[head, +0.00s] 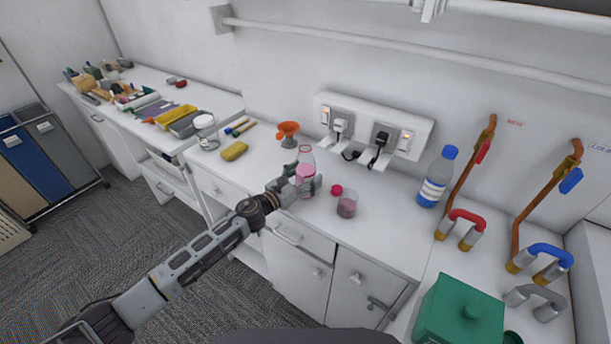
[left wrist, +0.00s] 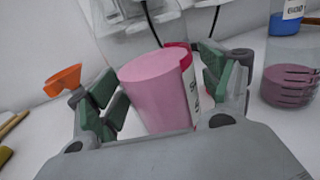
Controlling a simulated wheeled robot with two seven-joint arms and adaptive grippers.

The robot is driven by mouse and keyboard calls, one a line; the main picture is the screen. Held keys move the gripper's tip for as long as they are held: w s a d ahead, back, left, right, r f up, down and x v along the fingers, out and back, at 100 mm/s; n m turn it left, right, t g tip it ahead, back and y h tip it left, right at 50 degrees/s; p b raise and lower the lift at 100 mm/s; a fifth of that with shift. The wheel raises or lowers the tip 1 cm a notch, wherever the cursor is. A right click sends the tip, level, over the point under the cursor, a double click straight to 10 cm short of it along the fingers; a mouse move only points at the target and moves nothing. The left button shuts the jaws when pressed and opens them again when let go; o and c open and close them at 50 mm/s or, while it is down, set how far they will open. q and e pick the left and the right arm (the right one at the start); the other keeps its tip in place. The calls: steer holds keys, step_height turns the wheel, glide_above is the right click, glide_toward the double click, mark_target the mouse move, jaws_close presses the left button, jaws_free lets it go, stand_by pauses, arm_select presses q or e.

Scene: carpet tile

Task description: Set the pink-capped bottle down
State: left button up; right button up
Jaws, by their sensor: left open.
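The bottle (head: 305,172) with pink liquid and a pinkish rim at its top stands upright on the white counter in the head view. Its pink body (left wrist: 160,92) fills the middle of the left wrist view. My left gripper (head: 304,187) is around the lower part of the bottle, one finger on each side. The green-padded fingers are open, with a narrow gap visible on the right side. The bottle's base is hidden by the gripper. My right gripper is not in view.
A blue-capped bottle (head: 436,178) stands further right.

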arm_select(q)
steer(key=shift+s+r, duration=0.1)
steer(key=shift+r, duration=0.05)
steer(key=b+v, duration=0.1)
steer(key=v, duration=0.9)
steer(key=shift+b+v, duration=0.5)
steer(key=shift+v, duration=0.45)
